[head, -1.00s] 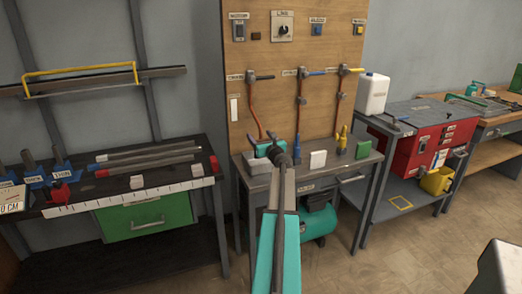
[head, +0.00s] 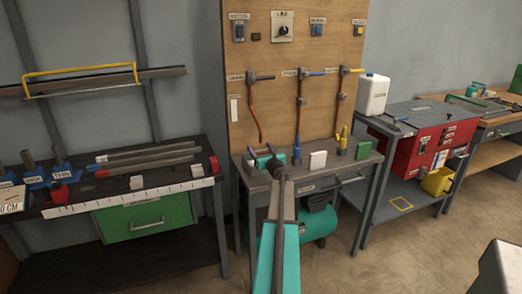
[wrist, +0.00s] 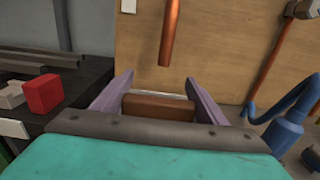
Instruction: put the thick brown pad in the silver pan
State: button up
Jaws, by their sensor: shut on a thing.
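My gripper (wrist: 158,100) is shut on the thick brown pad (wrist: 158,108), which sits between its two purple-grey fingers in the wrist view. In the head view my gripper (head: 265,162) is over the left part of the grey bench below the wooden panel. The pad is hidden or too small to make out there. I cannot make out a silver pan in either view.
The grey bench (head: 320,177) also bears a white block (head: 318,160) and a green block (head: 363,150). Hoses hang from the wooden panel (head: 290,100) close to my gripper. A red block (wrist: 42,94) lies on the dark bench at left.

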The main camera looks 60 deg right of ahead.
jog(key=shift+f, duration=0.25)
jog(key=o, duration=1)
jog(key=shift+r, duration=0.15)
jog(key=shift+r, duration=0.1)
jog(key=shift+s+a, duration=0.15)
jog(key=shift+s, duration=0.1)
jog(key=shift+b+v, duration=0.65)
jog(key=shift+v, duration=5.1)
